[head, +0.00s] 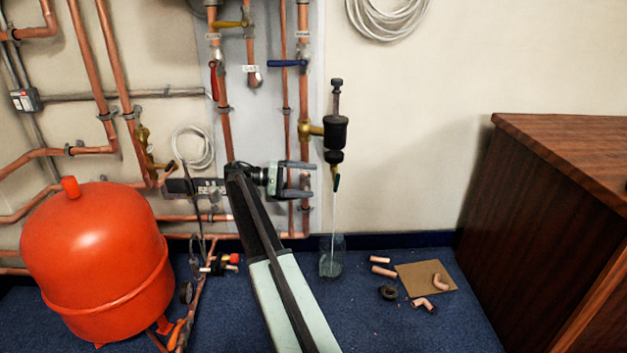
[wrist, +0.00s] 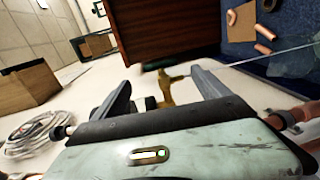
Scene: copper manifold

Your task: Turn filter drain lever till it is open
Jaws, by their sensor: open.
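The filter (head: 336,131) is a black body on a brass fitting at the right edge of the pipework. Under it hangs a brass drain with a small dark green lever (head: 337,184), pointing roughly downward. My gripper (head: 312,179) is open, just left of the lever and pointing right at it. In the wrist view my open gripper (wrist: 160,80) has the dark green lever (wrist: 157,64) and brass drain (wrist: 168,88) showing between its fingers. I cannot tell whether the fingers touch. A thin pale line, stream or tube, runs from the drain to a clear jar (head: 331,262).
Copper pipes (head: 303,90) stand close behind and left of my gripper. A red tank (head: 95,260) is at the left, a wooden cabinet (head: 570,200) at the right. Pipe offcuts (head: 383,271) and a brown board (head: 425,277) lie on the blue floor.

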